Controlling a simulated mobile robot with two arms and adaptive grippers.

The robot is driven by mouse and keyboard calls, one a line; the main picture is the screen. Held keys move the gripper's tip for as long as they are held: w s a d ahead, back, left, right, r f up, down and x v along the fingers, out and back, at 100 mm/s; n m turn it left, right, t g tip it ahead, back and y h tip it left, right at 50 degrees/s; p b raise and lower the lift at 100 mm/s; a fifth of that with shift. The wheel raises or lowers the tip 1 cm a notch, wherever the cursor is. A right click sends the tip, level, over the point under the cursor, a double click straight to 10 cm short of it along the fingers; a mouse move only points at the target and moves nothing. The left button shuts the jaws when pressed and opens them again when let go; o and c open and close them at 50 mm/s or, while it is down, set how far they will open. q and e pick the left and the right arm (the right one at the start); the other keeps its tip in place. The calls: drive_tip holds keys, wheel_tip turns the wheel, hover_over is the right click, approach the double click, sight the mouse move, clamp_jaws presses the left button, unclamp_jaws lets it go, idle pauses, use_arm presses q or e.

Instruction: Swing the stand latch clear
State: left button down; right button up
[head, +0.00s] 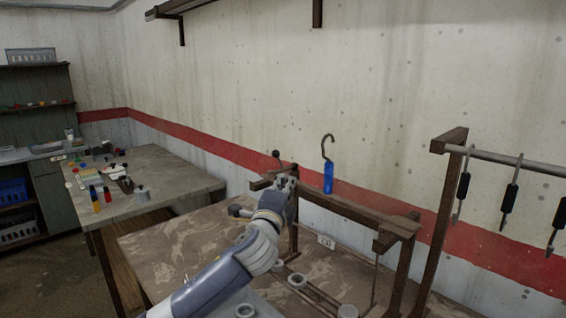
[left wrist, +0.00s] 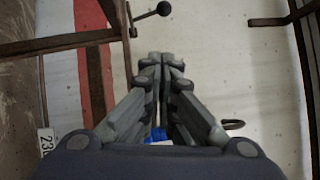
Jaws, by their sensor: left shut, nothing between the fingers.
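The stand latch shows as a thin lever with a dark ball knob (head: 276,154) at the left end of the brown stand rail (head: 345,206). In the left wrist view the knob (left wrist: 163,9) is at the top, just beyond my fingertips, with a visible gap. My left gripper (head: 288,176) is at the rail's left end, close to the latch; its fingers (left wrist: 167,60) are together and empty. It hides part of that rail end. A blue-handled hook (head: 328,177) is upright at the rail, right of my gripper. My right gripper is not in view.
A rack (head: 483,155) with several black-handled hooks stands at the right. A workbench (head: 160,178) with small items is at the left. The wall stands close behind the rail.

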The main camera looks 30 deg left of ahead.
sight(280, 163)
use_arm(q)
drive_tip(key=w+a+r+p, duration=0.2)
drive_tip(key=w+a, duration=0.3)
drive_tip(key=w, duration=0.4)
drive_tip(key=shift+p, duration=0.6)
drive_tip(key=shift+a, duration=0.15)
drive_tip(key=shift+s+a+m+h+p, duration=0.1)
drive_tip(key=shift+a+m+h+p, duration=0.3)
drive_tip(key=shift+h, duration=0.3)
